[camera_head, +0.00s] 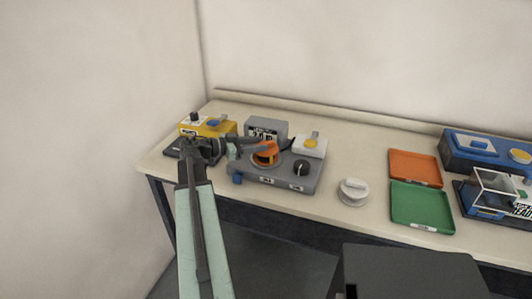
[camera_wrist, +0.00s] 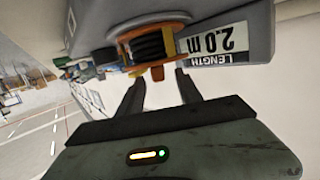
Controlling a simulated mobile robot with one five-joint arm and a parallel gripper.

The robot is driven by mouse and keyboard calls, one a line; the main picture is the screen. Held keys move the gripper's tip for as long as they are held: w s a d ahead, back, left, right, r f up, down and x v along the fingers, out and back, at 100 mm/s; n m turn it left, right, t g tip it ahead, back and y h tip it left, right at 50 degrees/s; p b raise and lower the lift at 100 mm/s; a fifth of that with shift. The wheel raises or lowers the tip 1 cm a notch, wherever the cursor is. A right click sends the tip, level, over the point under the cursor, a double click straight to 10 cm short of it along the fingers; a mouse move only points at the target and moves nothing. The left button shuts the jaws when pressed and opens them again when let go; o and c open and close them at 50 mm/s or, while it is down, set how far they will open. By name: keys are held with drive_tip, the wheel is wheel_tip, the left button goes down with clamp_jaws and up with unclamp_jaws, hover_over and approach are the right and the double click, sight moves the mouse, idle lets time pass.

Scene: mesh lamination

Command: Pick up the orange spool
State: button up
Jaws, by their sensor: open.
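The orange spool (camera_head: 264,158) sits on a grey machine (camera_head: 292,181) on the table, left of a black knob. In the wrist view the spool (camera_wrist: 150,32) shows orange flanges around a dark wound core, beside a "LENGTH 2.0 m" label. My gripper (camera_head: 246,147) reaches in from the left at the spool. In the wrist view my gripper (camera_wrist: 160,80) is open, with its two dark fingers pointing at the spool. The spool's lower orange edge shows near and between the fingertips. I cannot tell whether they touch it. Nothing is held.
A yellow device (camera_head: 222,128) stands behind my arm at left. A grey box (camera_head: 266,127) and a white unit (camera_head: 309,147) stand close behind the spool. A white round part (camera_head: 352,191), orange tray (camera_head: 414,168) and green tray (camera_head: 422,206) lie to the right.

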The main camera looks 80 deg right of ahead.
sight(263, 143)
drive_tip(key=x, duration=0.4)
drive_tip(key=shift+a, duration=0.1)
clamp_jaws()
drive_tip(key=shift+r, duration=0.1)
wheel_tip(263, 143, up, 10)
drive_tip(key=p, duration=1)
drive_tip(key=shift+r, duration=0.1)
